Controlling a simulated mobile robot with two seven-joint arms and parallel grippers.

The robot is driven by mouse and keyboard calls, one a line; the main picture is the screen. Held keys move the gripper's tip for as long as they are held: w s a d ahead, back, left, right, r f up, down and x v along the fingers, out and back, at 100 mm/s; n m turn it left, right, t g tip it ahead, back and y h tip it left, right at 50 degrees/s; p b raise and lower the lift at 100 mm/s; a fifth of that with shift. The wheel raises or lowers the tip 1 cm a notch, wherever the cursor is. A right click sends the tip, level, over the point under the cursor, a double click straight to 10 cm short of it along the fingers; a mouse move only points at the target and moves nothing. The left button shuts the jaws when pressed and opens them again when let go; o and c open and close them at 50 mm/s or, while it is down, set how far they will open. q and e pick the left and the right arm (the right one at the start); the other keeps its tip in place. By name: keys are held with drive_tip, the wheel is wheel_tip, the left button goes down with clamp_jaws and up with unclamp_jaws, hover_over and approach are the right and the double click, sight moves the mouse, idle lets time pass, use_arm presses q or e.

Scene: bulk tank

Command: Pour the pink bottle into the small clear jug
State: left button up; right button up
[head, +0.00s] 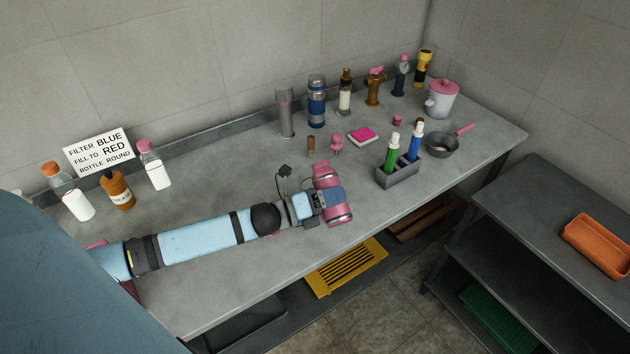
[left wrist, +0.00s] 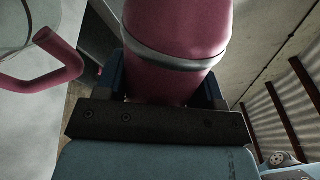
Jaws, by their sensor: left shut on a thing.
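The pink bottle (head: 326,176) with metal bands is in my left gripper (head: 322,200), over the front part of the counter. I cannot pick out this jug in the head view. My right gripper is in neither view.
The counter (head: 235,180) holds a grey caddy (head: 398,178) with green and blue bottles, a pan (head: 442,146) and a white pot (head: 441,103). Several bottles and a sign (head: 100,150) stand at the left. A lower side table (head: 520,215) carries an orange tray (head: 598,245).

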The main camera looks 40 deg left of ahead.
sight(324, 177)
use_arm(q)
drive_tip(key=shift+n, duration=0.7)
drive_tip(key=shift+s+d+n, duration=0.1)
drive_tip(key=shift+n, duration=0.4)
drive_tip(key=shift+r+p, duration=0.15)
drive_tip(key=shift+p, duration=0.25)
drive_tip(key=shift+w+a+r+n+p, duration=0.35)
drive_tip(key=shift+a+r+n+p, duration=0.25)
drive_tip(key=shift+n, duration=0.3)
drive_tip(key=shift+w+a+f+n+y+p, duration=0.15)
drive_tip(key=shift+n+p, duration=0.25)
drive_tip(key=shift+n, duration=0.5)
drive_tip(key=shift+d+f+n+y+p, duration=0.15)
drive_tip(key=shift+n+p, duration=0.2)
drive_tip(key=shift+n, duration=0.55)
idle(1.0)
drive_tip(key=shift+w+a+r+n+p, duration=0.15)
drive_tip(key=shift+a+r+n+p, duration=0.1)
drive_tip(key=shift+r+n+p, duration=0.35)
idle(0.4)
drive_tip(key=shift+f, duration=0.2)
